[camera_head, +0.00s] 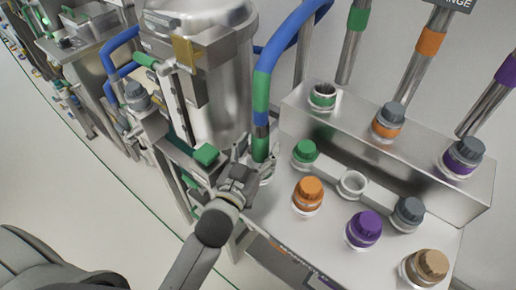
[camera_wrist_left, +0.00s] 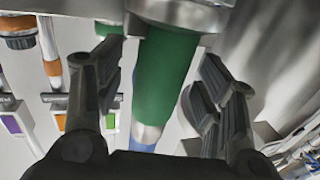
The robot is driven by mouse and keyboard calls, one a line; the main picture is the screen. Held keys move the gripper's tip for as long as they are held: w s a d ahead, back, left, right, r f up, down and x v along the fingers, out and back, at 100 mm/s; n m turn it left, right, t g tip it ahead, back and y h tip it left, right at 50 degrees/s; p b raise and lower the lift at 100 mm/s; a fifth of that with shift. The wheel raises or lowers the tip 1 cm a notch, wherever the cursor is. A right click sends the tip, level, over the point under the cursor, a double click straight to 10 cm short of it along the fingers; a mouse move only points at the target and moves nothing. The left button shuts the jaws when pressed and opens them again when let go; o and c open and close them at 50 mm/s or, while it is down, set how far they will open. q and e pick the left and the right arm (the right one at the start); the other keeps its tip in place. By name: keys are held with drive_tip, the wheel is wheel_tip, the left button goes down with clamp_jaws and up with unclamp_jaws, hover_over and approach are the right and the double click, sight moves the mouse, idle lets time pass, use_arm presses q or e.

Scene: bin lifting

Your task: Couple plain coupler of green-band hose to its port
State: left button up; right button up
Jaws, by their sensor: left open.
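The green-band hose (camera_head: 262,90), blue with green sleeves, hangs from the upper middle down to its metal plain coupler (camera_head: 266,172) at the panel's left edge. In the left wrist view the green sleeve (camera_wrist_left: 166,75) and metal coupler (camera_wrist_left: 190,14) lie between the fingers. My left gripper (camera_head: 250,162) is open around the sleeve, with gaps on both sides. The green-ringed port (camera_head: 322,95) on the raised metal step is uncapped and empty. A green cap (camera_head: 305,151) sits on the lower shelf. My right gripper is out of view.
Orange (camera_head: 309,191), purple (camera_head: 364,228) and tan (camera_head: 429,264) caps stand on the white shelf, beside an empty white holder (camera_head: 352,184). Grey-capped orange (camera_head: 389,120) and purple (camera_head: 463,156) ports share the step. A steel tank (camera_head: 205,60) stands behind my left arm.

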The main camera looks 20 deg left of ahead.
use_arm(q)
drive_tip(key=s+a, duration=0.1)
drive_tip(key=s, duration=1.1)
idle(0.6)
